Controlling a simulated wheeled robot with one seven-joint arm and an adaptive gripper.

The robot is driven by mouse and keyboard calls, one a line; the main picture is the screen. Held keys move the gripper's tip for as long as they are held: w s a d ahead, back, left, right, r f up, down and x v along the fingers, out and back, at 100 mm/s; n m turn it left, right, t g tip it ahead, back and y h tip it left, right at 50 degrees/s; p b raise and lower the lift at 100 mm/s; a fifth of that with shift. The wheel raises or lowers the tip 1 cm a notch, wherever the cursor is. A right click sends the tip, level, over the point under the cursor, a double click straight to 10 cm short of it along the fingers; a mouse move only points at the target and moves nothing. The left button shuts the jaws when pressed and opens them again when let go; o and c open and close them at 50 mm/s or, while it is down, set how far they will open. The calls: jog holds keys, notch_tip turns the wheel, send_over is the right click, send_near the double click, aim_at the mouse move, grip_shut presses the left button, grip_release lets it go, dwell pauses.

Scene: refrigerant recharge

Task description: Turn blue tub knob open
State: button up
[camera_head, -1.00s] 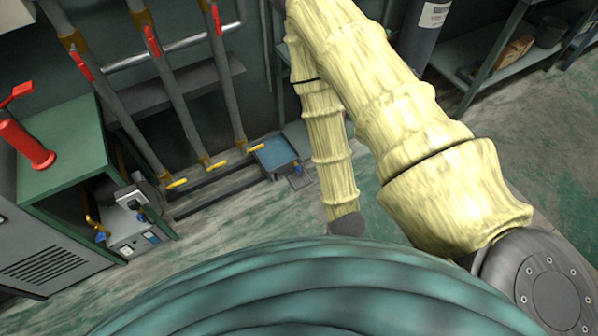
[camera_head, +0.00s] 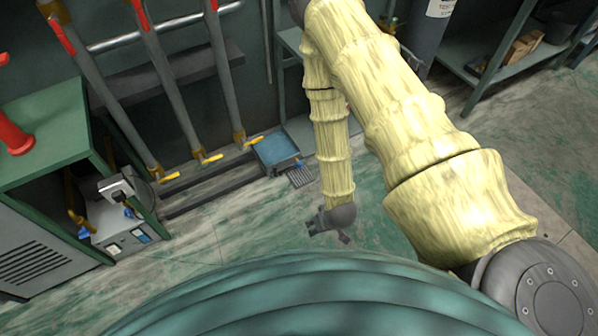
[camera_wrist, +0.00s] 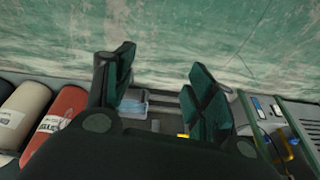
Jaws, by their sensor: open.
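The blue tub (camera_head: 276,150) sits low on the floor by the wall pipes in the head view. A small blue knob (camera_head: 299,164) shows at its front right corner, above a grated patch of floor. My gripper (camera_head: 328,236) hangs at the end of my yellow-sleeved arm, to the right of and nearer than the tub, apart from it. In the wrist view my gripper (camera_wrist: 163,62) is open, with nothing between its dark green fingers. The tub (camera_wrist: 134,106) shows there beyond the left finger, partly hidden. I cannot make out the knob there.
Vertical pipes with yellow handles (camera_head: 207,158) stand left of the tub. A green cabinet (camera_head: 50,130) holding a grey machine (camera_head: 125,225) is at the left. Red and tan cylinders (camera_wrist: 60,120) show in the wrist view. The floor (camera_head: 245,215) in front of the tub is clear.

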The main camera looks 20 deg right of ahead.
jog(key=w+d+f+t+b, duration=0.3)
jog(key=w+f+b, duration=0.5)
jog(key=w+f, duration=0.1)
jog(key=w+d+f+t+b, duration=0.2)
jog(key=w+f+b, duration=0.55)
jog(key=w, duration=0.25)
jog(key=n+t+y+b, duration=0.15)
jog(key=t+b, duration=0.35)
jog(key=b, duration=1)
send_near(301, 166)
jog(key=x, duration=0.2)
jog(key=shift+h, duration=0.25)
jog(key=b+x, duration=0.1)
jog(key=x, duration=0.2)
jog(key=b+x, duration=0.2)
jog(key=x, duration=0.1)
jog(key=b+x, duration=0.2)
jog(key=x, duration=0.1)
jog(key=shift+s+f, duration=0.1)
jog(key=shift+f, duration=0.25)
jog(key=shift+w+a+f+b, duration=0.15)
jog(key=shift+w+b, duration=0.15)
jog(key=shift+w, duration=0.4)
jog(key=c, duration=1.1)
